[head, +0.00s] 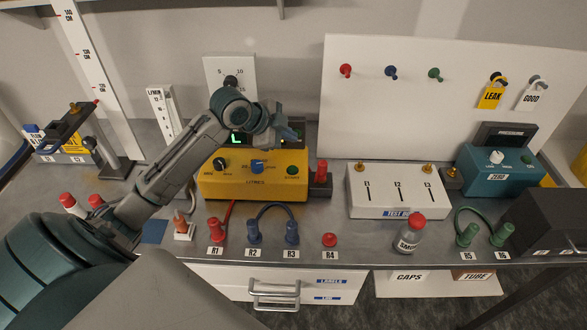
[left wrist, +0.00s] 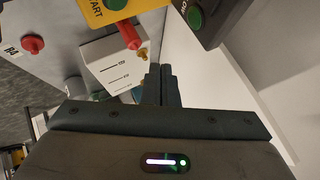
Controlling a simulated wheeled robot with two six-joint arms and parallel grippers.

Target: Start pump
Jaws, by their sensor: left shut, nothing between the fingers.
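The yellow pump box (head: 250,190) stands on the bench, marked LITRES. It has a black knob (head: 219,164), a blue knob (head: 257,166) and a green button (head: 292,171) at its right. In the left wrist view, part of the yellow box (left wrist: 97,17) shows at the top edge with its green button (left wrist: 116,4) and the label START. My left gripper (head: 291,133) is above and behind the pump box, apart from the green button. Its fingers (left wrist: 161,86) are together and hold nothing. My right gripper is not in view.
A red-handled part (head: 321,173) stands right of the pump. The white test box (head: 395,192) is further right, with a red-capped jar (head: 410,235) in front. A dark unit with a green button (left wrist: 195,18) shows in the wrist view. Hoses and pegs line the bench front.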

